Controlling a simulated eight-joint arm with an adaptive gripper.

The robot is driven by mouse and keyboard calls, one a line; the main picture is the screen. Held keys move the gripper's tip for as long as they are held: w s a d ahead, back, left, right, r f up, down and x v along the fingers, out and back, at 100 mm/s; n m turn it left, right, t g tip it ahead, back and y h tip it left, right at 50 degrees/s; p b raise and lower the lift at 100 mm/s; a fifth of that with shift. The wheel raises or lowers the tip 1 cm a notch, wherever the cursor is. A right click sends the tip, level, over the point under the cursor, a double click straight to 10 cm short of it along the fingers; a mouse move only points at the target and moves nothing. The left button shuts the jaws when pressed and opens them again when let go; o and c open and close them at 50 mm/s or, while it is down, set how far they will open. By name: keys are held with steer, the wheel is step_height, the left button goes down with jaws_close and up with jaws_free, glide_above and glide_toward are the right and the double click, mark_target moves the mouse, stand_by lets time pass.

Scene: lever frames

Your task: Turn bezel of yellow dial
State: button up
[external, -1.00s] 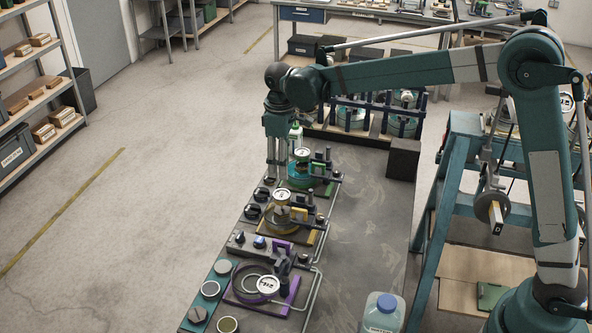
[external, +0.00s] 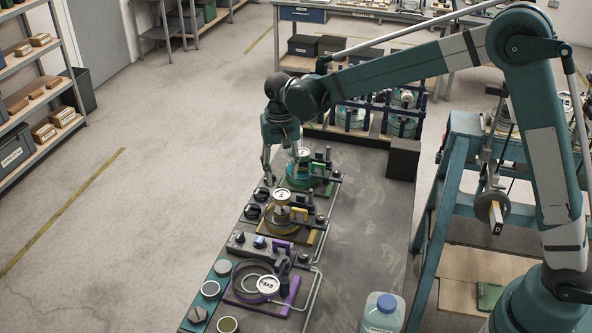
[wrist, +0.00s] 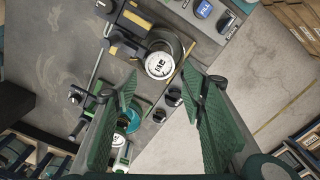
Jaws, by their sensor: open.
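The yellow dial (external: 282,196) has a white face on a yellow-brown base and sits mid-row on the bench's left side, between a green dial and a purple dial. In the wrist view, its white face (wrist: 159,65) shows near the top centre, inside a dark bezel ring (wrist: 176,45), with yellow pieces beside it. My gripper (external: 280,172) is open and empty, fingers pointing down, above the row near the green dial. In the wrist view, its green fingers (wrist: 164,90) stand apart, with the yellow dial beyond the tips. No finger visibly touches the dial.
The green dial (external: 304,152) stands close behind the yellow one. The purple dial (external: 268,284) is nearer the camera. Black knobs (external: 252,212) line the left of the yellow dial. A dark block (external: 403,159) and a bottle (external: 381,313) stand right; the benchtop (external: 352,245) between is clear.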

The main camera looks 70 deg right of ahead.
mark_target(282, 195)
steer(key=shift+f, duration=0.1)
stand_by(0.3)
steer(key=shift+f, duration=3.8)
steer(key=c, duration=0.6)
